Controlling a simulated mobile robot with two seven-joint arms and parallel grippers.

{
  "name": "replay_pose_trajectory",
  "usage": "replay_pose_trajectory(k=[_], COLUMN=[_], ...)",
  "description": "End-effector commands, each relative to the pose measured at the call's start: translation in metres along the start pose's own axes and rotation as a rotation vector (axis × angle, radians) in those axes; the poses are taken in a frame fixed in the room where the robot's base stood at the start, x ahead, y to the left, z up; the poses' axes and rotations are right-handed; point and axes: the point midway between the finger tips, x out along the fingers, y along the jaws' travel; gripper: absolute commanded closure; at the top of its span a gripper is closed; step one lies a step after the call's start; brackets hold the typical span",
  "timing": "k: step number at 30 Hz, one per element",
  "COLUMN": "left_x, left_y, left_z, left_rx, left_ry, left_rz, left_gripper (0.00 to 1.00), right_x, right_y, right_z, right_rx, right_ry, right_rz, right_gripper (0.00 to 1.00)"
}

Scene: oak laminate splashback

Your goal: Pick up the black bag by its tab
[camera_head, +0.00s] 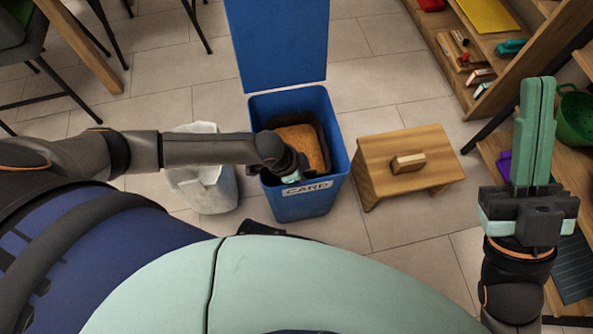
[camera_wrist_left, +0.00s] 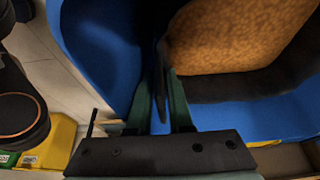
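The black bag (camera_head: 323,143) sits inside an open blue bin (camera_head: 307,207) labelled CARD, in the head view. Its dark side (camera_wrist_left: 235,87) frames a brown, mottled fill (camera_wrist_left: 235,35) in the left wrist view. In the left wrist view, a narrow dark tab (camera_wrist_left: 159,75) lies between the two green fingers (camera_wrist_left: 161,90). Whether both fingers press on it is unclear. My right gripper (camera_head: 535,128) is shut and empty at the right, far from the bin.
The bin's blue lid (camera_head: 278,45) stands raised behind it. A pale bin with a liner (camera_head: 209,190) stands left of the blue bin. A wooden stool (camera_head: 420,150) stands to the right. Shelves (camera_head: 500,45) fill the right side. Floor behind the stool is clear.

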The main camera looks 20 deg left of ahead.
Motion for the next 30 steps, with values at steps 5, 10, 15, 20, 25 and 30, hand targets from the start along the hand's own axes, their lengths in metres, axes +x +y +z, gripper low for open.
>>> replay_pose_trajectory(k=[5,10,15,20,25,30], left_x=[-0.0007,-0.0008,-0.0008,-0.0008,-0.0008,-0.0007], left_y=[-0.0001,0.0000,0.0000,0.0000,0.0000,-0.0001], left_z=[0.0000,0.0002,0.0003,0.0004,0.0006,0.0006], left_rx=[0.000,0.000,0.000,0.000,0.000,0.000], left_ry=[0.000,-0.001,-0.001,-0.001,-0.001,-0.002], left_rz=[0.000,0.000,0.000,0.000,0.000,0.000], left_gripper=[0.90,1.00,1.00,1.00,1.00,1.00], right_x=[0.0006,0.0007,0.0008,0.0010,0.0012,0.0012], right_y=[-0.0002,-0.0001,0.0002,0.0006,0.0010,0.0011], right_z=[-0.0007,-0.0012,-0.0016,-0.0018,-0.0019,-0.0019], right_rx=[-0.001,-0.002,-0.003,-0.003,-0.003,-0.003], right_ry=[0.002,0.004,0.006,0.007,0.008,0.008], right_rz=[-0.003,-0.003,-0.002,0.001,0.003,0.003], right_gripper=[1.00,1.00,1.00,1.00,1.00,1.00])
